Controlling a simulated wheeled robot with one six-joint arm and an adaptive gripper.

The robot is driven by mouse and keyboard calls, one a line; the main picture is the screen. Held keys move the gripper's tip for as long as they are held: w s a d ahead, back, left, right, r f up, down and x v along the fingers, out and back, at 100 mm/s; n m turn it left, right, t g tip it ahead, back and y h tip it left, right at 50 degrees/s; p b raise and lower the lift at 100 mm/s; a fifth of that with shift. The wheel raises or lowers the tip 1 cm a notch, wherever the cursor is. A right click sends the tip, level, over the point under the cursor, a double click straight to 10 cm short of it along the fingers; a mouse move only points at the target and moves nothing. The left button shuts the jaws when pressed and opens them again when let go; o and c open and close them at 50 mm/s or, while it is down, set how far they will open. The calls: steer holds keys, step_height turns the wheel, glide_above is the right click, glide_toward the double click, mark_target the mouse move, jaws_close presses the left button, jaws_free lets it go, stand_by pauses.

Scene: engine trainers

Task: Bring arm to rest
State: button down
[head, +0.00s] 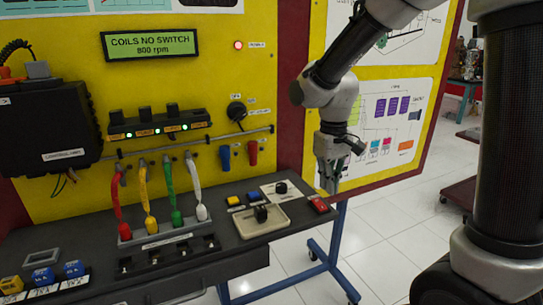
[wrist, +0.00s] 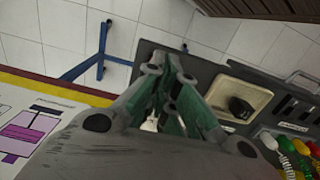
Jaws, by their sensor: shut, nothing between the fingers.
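My gripper (head: 329,181) hangs from my arm with its fingers pointing down, at the right end of the trainer's dark bench (head: 231,265). In the head view it appears beside the red switch (head: 318,204) and in front of the yellow panel's right part. The wrist view shows the gripper (wrist: 172,65) with its fingers together and nothing between them. The fingers overlap the bench edge in that view; the gap to the bench cannot be told.
A beige plate with a black knob (head: 261,214) lies on the bench, left of my gripper. Coloured coil leads (head: 174,200) stand farther left. A blue wheeled frame (head: 330,262) supports the trainer. White tiled floor (head: 395,215) is open to the right.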

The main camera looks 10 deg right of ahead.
steer(key=s+d+r+m+t, duration=0.2)
steer(key=s+d+r, duration=0.4)
steer(key=s+d, duration=0.1)
steer(key=s+d+r+m+t, duration=0.1)
steer(key=s+d+r+t, duration=0.2)
steer(key=s, duration=0.7)
steer(key=d+r, duration=0.2)
steer(key=d, duration=0.2)
steer(key=shift+s+r+m, duration=0.25)
steer(key=shift+r+m, duration=0.15)
steer(key=shift+d, duration=0.1)
